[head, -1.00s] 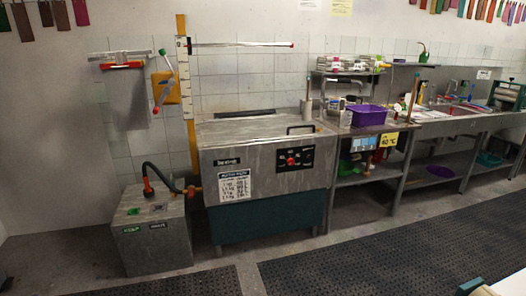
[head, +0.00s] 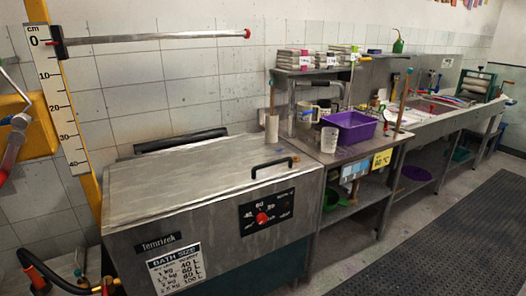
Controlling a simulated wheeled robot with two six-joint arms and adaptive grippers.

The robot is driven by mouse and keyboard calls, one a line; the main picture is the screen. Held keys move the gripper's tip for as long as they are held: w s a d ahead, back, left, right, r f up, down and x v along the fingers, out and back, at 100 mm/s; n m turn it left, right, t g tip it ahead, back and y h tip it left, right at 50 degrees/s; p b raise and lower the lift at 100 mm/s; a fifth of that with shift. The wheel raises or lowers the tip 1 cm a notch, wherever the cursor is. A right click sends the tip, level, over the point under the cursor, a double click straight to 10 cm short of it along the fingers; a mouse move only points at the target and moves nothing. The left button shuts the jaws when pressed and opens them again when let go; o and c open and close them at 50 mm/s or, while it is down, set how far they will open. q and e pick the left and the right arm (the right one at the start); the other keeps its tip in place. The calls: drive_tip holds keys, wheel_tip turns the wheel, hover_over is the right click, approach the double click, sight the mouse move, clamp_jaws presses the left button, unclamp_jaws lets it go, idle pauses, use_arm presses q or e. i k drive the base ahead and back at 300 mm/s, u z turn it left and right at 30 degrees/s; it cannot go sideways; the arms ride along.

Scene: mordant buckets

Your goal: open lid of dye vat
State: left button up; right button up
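The dye vat (head: 210,238) is a grey metal box at the lower left of the head view, with a red knob on its front panel and a "Temrizek" label. Its flat metal lid (head: 190,185) lies closed on top. A black bar handle (head: 272,166) sits on the lid near its right end. Neither of my grippers shows in the head view.
A bench with a purple tub (head: 350,127), a clear beaker (head: 329,140) and shelves stands to the right of the vat. A measuring post (head: 66,110) with a horizontal rod (head: 150,37) stands at the left. The dark floor mat (head: 450,240) at right is clear.

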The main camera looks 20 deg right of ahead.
sight(163, 175)
drive_tip(key=i, duration=0.55)
drive_tip(key=z, duration=2)
drive_tip(key=i, duration=1.35)
drive_tip(key=u, duration=1.85)
